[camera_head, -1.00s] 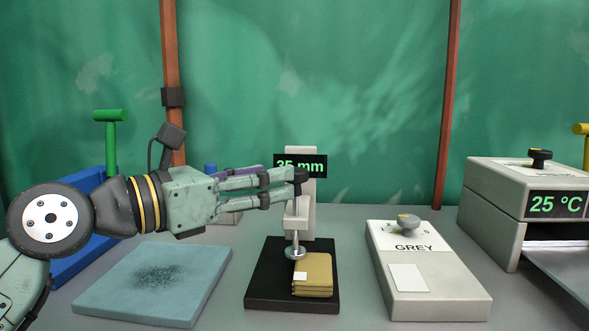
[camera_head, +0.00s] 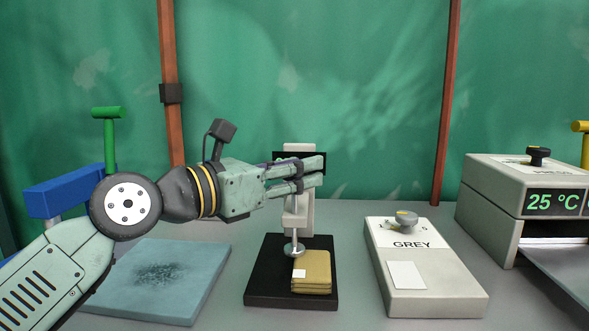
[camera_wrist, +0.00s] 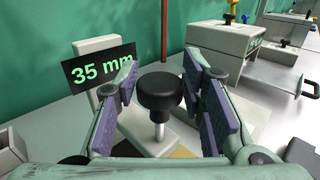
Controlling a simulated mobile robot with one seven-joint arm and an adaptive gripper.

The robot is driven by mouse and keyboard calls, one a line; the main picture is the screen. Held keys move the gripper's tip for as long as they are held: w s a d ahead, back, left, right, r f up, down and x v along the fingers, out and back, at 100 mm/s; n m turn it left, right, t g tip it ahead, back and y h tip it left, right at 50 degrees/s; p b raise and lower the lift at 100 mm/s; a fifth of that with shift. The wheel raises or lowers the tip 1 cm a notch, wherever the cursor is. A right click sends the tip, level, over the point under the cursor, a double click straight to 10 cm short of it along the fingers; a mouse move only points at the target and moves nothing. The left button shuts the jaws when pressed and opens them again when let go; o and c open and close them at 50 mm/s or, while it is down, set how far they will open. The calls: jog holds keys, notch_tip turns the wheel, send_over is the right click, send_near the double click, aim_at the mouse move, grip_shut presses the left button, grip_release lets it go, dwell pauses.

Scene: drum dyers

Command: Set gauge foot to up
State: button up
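The thickness gauge has a black base (camera_head: 256,290), a pale upright (camera_head: 300,148) and a silver disc foot (camera_head: 294,250). The foot is low, at the back left edge of a folded tan cloth (camera_head: 316,268); I cannot tell if it touches it. Its dark display (camera_wrist: 98,67) reads 35 mm in the wrist view. A black round knob (camera_wrist: 160,91) on a silver stem stands between the fingers of my gripper (camera_wrist: 164,100). The gripper is open around the knob, with a gap showing on the left; the right pad is very near it. In the head view, my gripper (camera_head: 320,172) hides the knob and most of the display.
A blue pad (camera_head: 190,290) lies left of the gauge. A grey dial box (camera_head: 430,290) marked GREY stands to its right. A larger machine (camera_head: 490,200) showing 25 °C is at far right. A green-handled lever (camera_head: 108,135) stands at far left.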

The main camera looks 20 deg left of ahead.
grip_shut()
dwell(0.4)
jog(key=shift+a+r+p, duration=0.1)
jog(key=shift+r+p, duration=0.2)
jog(key=shift+r, duration=1.25)
jog(key=shift+o, duration=2.1)
grip_release()
jog(key=shift+s, duration=0.1)
jog(key=v, duration=1.1)
jog(key=shift+s+a, duration=0.15)
jog(key=shift+s, duration=0.2)
